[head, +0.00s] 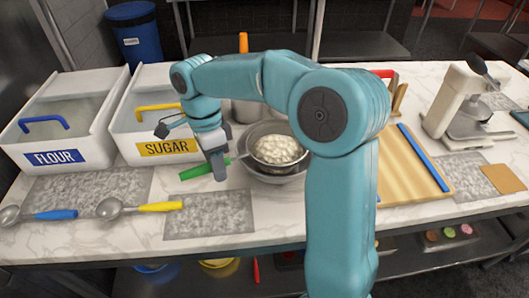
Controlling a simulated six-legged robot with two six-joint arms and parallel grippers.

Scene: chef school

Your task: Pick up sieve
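The sieve has a green handle (193,172) that points left, and a round basket (279,150) filled with a white lumpy substance. The basket sits in or just above a metal bowl (247,139) on the marble counter; I cannot tell whether it touches the bowl. My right gripper (219,162) reaches down over the handle, and one dark finger crosses in front of it. The other finger is partly hidden, so I cannot tell whether the fingers are closed on the handle. My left gripper is not in view.
The flour bin (87,146) and sugar bin (134,127) stand at the left. A blue-handled scoop (10,215) and a yellow-handled scoop (110,208) lie at the front left. A wooden board (400,190) and a cream-coloured appliance (452,103) are at the right. A grey mat (210,216) lies in front.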

